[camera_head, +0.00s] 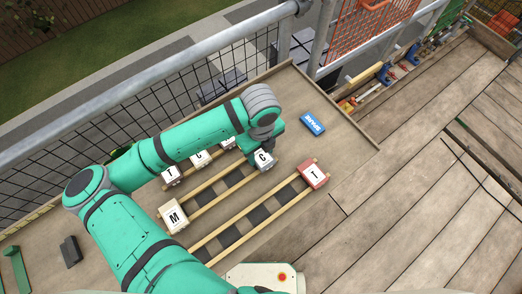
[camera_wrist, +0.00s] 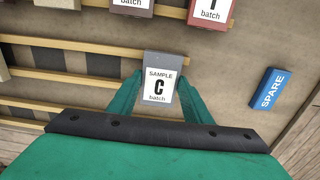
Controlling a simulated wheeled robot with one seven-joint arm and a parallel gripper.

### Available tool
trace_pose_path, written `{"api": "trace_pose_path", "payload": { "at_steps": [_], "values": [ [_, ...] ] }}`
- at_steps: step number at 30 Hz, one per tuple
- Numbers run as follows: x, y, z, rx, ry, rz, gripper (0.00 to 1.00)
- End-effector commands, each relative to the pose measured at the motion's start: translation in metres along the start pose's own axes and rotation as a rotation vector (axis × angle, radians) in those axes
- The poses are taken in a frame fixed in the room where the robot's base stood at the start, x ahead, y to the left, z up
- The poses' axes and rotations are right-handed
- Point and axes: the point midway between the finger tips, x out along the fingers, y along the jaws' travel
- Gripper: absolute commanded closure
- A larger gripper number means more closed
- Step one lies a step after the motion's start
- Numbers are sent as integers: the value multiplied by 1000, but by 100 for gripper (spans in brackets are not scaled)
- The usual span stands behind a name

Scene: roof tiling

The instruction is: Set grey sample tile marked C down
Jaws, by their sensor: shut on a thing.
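The grey sample tile marked C (camera_wrist: 157,84) is held between the fingers of my gripper (camera_wrist: 160,98), its label facing up and reading "SAMPLE C batch". In the head view the same tile (camera_head: 264,160) is at the right end of a wooden batten (camera_head: 207,192), below my wrist. My gripper (camera_head: 267,148) is shut on it, partly hidden by the wrist. In the wrist view the tile overlaps the end of a batten (camera_wrist: 90,74). I cannot tell whether it rests on it or hangs just above.
A red tile marked T (camera_head: 313,175) sits at the near battens' right end. A pale tile marked M (camera_head: 173,217) and a tile marked T (camera_head: 171,175) lie left. A blue SPARE block (camera_head: 312,123) lies right, with bare board around it. A railing (camera_head: 150,82) runs behind.

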Motion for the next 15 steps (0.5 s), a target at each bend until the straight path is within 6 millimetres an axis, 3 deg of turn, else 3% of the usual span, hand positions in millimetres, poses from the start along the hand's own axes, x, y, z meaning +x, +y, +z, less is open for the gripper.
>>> {"api": "trace_pose_path", "payload": {
  "at_steps": [14,15],
  "values": [
    [9,0,0,0,1,1,81],
    [10,0,0,0,1,1,53]
  ]
}}
